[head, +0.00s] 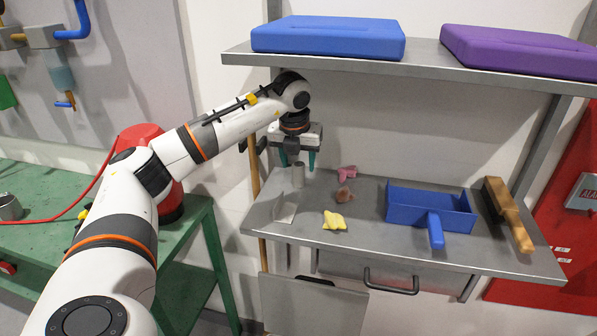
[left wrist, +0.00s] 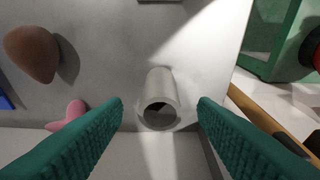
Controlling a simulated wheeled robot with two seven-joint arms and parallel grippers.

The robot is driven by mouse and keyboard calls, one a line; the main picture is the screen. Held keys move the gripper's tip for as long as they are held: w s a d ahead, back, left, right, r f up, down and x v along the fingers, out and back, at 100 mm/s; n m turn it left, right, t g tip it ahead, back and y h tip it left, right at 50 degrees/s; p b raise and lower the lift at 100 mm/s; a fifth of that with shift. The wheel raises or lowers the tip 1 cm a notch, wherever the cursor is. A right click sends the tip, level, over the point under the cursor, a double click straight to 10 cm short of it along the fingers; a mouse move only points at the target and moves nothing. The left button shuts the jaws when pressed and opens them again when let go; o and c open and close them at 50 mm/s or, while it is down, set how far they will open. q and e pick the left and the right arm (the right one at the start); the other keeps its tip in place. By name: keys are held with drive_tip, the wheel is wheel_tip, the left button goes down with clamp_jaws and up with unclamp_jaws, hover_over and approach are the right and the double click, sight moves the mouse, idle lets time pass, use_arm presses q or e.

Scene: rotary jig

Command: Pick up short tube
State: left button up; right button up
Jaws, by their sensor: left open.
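The short tube (head: 298,175) is a grey hollow cylinder standing upright near the left end of the grey metal table (head: 365,240). In the left wrist view the tube (left wrist: 159,100) shows its open round end, between and beyond the two green fingers. My left gripper (head: 298,163) is open above the tube, with its teal fingertips one to each side of it. In the left wrist view there is clear space between the tube and each finger of the gripper (left wrist: 160,112). My right gripper is not in view.
A light angled piece (head: 285,207), a yellow piece (head: 334,221), a pink piece (head: 347,172) and a brown piece (head: 344,194) lie near the tube. A blue dustpan (head: 410,207) and a brush (head: 507,213) lie to the right. A shelf (head: 420,68) with blue and purple cases hangs above.

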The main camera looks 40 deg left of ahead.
sight(298, 165)
use_arm(q)
drive_tip(key=x, duration=0.4)
drive_tip(key=shift+f+p, duration=0.25)
drive_tip(key=shift+p, duration=0.15)
drive_tip(key=c, duration=1)
drive_tip(key=shift+r, duration=0.1)
drive_tip(key=shift+c, duration=0.2)
